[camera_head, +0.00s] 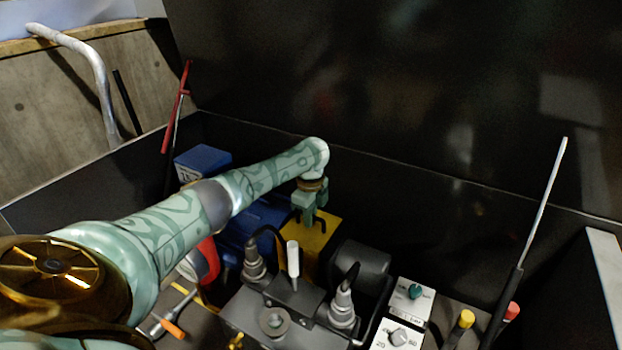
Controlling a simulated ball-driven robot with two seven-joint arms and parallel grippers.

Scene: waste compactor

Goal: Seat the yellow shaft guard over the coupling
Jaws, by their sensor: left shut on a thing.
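The yellow shaft guard (318,239) shows near the middle of the head view, between a blue housing and a dark rounded cylinder. My left gripper (309,221) comes down from above and is shut on the guard at its top. The coupling is hidden, and I cannot tell whether the guard rests down over it or hangs just above it. My right gripper is not in view.
A blue housing (237,222) stands left of the guard and a dark cylinder (362,264) right of it. In front is a grey block (258,318) with upright fittings. A control panel (409,300) with knobs and a long upright rod (541,205) stand right. Dark walls enclose the back.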

